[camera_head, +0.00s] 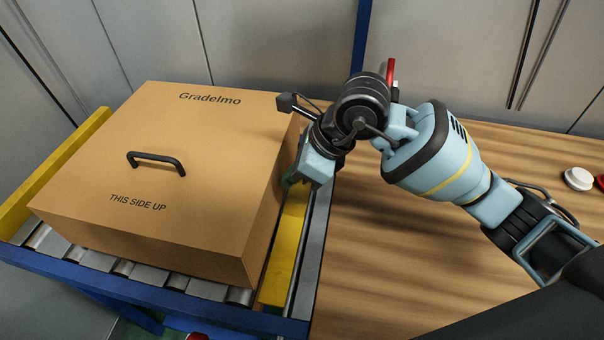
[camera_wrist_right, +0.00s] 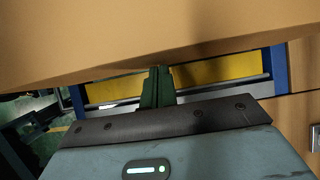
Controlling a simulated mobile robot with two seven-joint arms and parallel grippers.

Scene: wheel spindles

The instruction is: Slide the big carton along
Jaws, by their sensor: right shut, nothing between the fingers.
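The big carton (camera_head: 130,170) is a brown box with a black handle (camera_head: 156,162) on top and the words "Gradelmo" and "THIS SIDE UP". It sits flat on a roller conveyor (camera_head: 120,268) between yellow side rails. My right gripper (camera_head: 289,181) is shut and empty, at the right side of the carton near its far right corner. Its green fingertips show in the right wrist view (camera_wrist_right: 157,88), with the carton (camera_wrist_right: 130,30) filling the top; I cannot tell if they touch it. My left gripper is not in view.
The conveyor has a blue frame (camera_head: 160,300) and a yellow rail (camera_head: 284,245) along its right side. A wooden table (camera_head: 400,260) is to the right. A white button (camera_head: 578,179) and a red one lie at the far right. Grey panels stand behind.

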